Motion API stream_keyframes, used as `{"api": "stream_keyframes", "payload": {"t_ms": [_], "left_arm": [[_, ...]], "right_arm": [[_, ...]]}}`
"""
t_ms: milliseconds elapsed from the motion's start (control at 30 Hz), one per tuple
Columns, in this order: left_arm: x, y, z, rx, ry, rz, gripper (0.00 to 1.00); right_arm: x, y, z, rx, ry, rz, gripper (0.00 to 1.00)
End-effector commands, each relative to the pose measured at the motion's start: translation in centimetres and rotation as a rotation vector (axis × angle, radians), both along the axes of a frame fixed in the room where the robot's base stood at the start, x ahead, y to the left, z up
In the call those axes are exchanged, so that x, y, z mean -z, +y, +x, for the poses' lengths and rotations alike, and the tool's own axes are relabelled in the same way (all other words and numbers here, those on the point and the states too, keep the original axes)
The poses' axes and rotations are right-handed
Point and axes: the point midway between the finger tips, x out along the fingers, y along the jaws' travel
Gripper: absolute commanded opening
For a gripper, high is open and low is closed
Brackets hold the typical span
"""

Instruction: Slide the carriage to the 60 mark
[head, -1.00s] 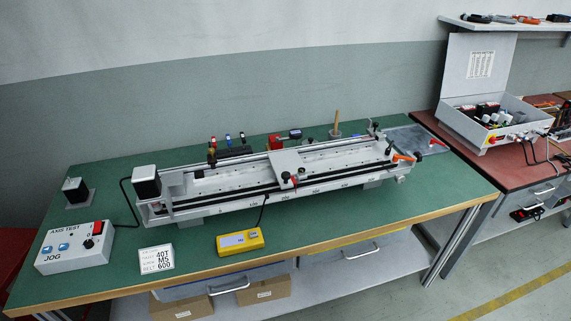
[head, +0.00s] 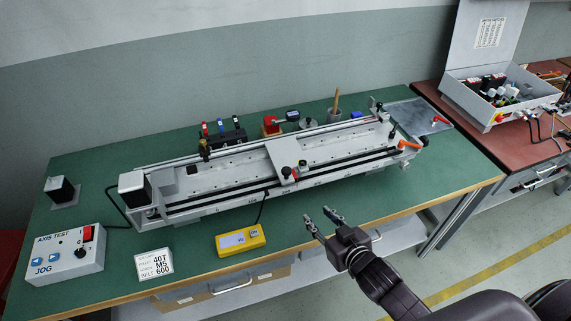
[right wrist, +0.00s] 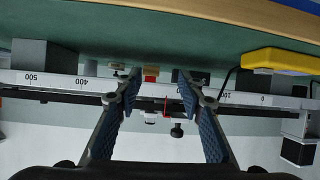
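The carriage (head: 285,158) is a light grey plate across the rail of the long linear axis (head: 225,182), near mid-length. A black knob and red lever (head: 294,174) sit at its front. In the right wrist view, a red part and dark knob (right wrist: 176,130) show between the fingers, with a printed scale (right wrist: 228,96) reading 500, 400, 100 and 0; the 60 mark is not legible. My right gripper (head: 322,217) is open and empty, in front of the carriage and apart from it. My left gripper is not in view.
A yellow meter (head: 240,239) with a cable, a small printed card (head: 154,263) and the jog box (head: 64,254) lie along the front of the green bench (head: 440,185). The front right of the bench is clear.

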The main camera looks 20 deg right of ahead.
Motion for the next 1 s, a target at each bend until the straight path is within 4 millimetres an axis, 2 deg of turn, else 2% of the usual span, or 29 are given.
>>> {"api": "stream_keyframes", "payload": {"t_ms": [100,200,300,400,633,1000], "left_arm": [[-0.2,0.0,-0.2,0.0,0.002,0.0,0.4],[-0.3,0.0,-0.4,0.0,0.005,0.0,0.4],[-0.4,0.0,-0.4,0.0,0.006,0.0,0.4],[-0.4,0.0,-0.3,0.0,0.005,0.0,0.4],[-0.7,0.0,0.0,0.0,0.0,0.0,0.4],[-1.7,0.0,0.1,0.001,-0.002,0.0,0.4]], "right_arm": [[-3.1,0.5,2.0,-0.07,-0.14,0.037,0.36],[-5.8,1.3,3.0,-0.149,-0.253,0.081,0.36],[-7.9,2.2,3.3,-0.224,-0.337,0.123,0.36],[-9.2,2.8,3.2,-0.277,-0.384,0.151,0.36],[-10.0,3.6,4.1,-0.307,-0.411,0.17,0.36],[-10.0,5.8,8.9,-0.306,-0.41,0.17,0.36]]}}
